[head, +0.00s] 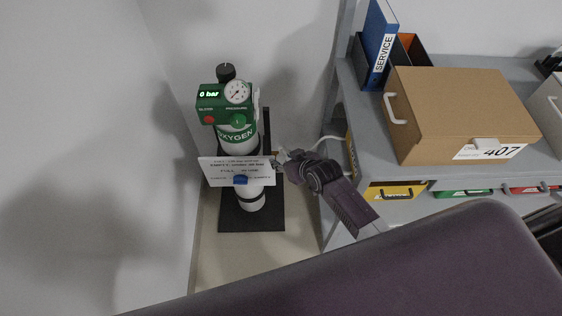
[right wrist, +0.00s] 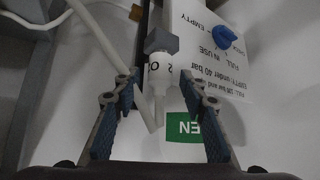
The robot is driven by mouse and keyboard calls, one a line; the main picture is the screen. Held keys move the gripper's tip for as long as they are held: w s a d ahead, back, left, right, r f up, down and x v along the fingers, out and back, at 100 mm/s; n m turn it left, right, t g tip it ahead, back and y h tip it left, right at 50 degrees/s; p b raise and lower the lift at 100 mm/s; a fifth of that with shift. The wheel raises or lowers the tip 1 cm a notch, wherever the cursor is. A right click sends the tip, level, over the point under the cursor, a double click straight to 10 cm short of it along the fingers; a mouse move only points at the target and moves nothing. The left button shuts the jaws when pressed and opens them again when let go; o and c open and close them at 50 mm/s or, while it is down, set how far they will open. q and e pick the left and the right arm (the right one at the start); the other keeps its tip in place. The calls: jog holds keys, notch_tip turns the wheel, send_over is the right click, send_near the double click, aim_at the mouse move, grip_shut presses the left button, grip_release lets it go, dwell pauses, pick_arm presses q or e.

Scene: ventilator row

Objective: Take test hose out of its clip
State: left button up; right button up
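The test hose (right wrist: 107,45) is a white tube in the right wrist view. It runs down from the top left to a low bend in front of a white end piece (right wrist: 160,72) marked with an O. A grey block (right wrist: 160,41), perhaps the clip, sits at the top of the end piece. My right gripper (right wrist: 161,80) is open, with one finger on each side of the end piece and gaps showing on both sides. In the head view my right gripper (head: 284,157) is beside the oxygen cylinder (head: 250,192) and hides the clip. My left gripper is not in view.
The cylinder carries a green regulator (head: 215,103) reading 0 bar and a white sign (head: 222,170) with a blue knob (head: 240,180). It stands on a black base (head: 272,220) near the wall. A grey shelf (head: 350,95) on the right holds a cardboard box (head: 450,105) and a blue binder (head: 378,40).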

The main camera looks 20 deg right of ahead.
jog(key=shift+r+p, duration=0.1)
jog(key=shift+p, duration=0.2)
jog(key=shift+c, duration=0.2)
grip_shut()
dwell(0.3)
